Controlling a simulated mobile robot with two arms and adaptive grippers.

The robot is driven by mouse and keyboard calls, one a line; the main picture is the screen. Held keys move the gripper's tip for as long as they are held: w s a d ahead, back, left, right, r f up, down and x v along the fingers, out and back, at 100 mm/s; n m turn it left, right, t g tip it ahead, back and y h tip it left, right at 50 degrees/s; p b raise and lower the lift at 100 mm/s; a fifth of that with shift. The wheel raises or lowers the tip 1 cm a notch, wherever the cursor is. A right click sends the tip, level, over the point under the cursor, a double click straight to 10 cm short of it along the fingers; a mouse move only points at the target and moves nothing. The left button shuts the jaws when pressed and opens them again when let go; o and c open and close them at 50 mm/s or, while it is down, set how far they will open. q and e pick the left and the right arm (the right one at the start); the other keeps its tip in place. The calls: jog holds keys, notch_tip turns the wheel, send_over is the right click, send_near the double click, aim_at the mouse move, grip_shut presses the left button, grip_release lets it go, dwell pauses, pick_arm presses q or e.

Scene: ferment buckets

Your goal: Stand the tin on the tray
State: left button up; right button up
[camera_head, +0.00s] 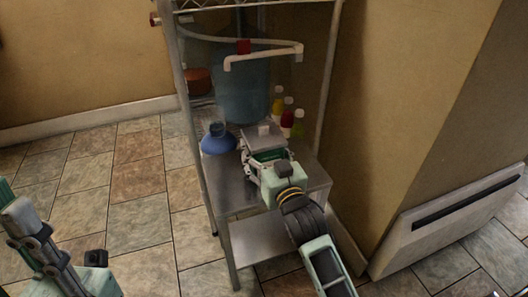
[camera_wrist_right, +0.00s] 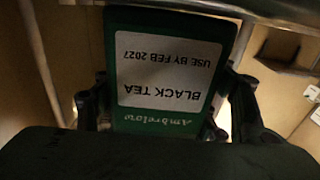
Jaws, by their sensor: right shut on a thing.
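The tin is a green box with a white label reading BLACK TEA; it shows large in the right wrist view (camera_wrist_right: 165,70), its lettering upside down. In the head view only a strip of its green side (camera_head: 268,155) shows. My right gripper (camera_head: 266,160) is shut on the tin, a finger on either side, over the steel rack's shelf. Just behind it lies a grey flat square piece (camera_head: 258,144) with a small pale block on it; I cannot tell whether this is the tray. Whether the tin touches anything below is hidden. My left gripper (camera_head: 38,240) is at the lower left, its opening unclear.
A blue round-bodied jug (camera_head: 218,140) stands left of the tin on the shelf (camera_head: 232,190). A large blue bucket (camera_head: 242,90) stands behind, below a pale pipe (camera_head: 262,54). Several small bottles (camera_head: 287,118) stand at the right. Rack posts (camera_head: 325,85) flank the shelf; its front left is bare.

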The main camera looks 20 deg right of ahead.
jog(key=o, duration=1.4)
jog(key=shift+f, duration=0.1)
jog(key=shift+c, duration=0.2)
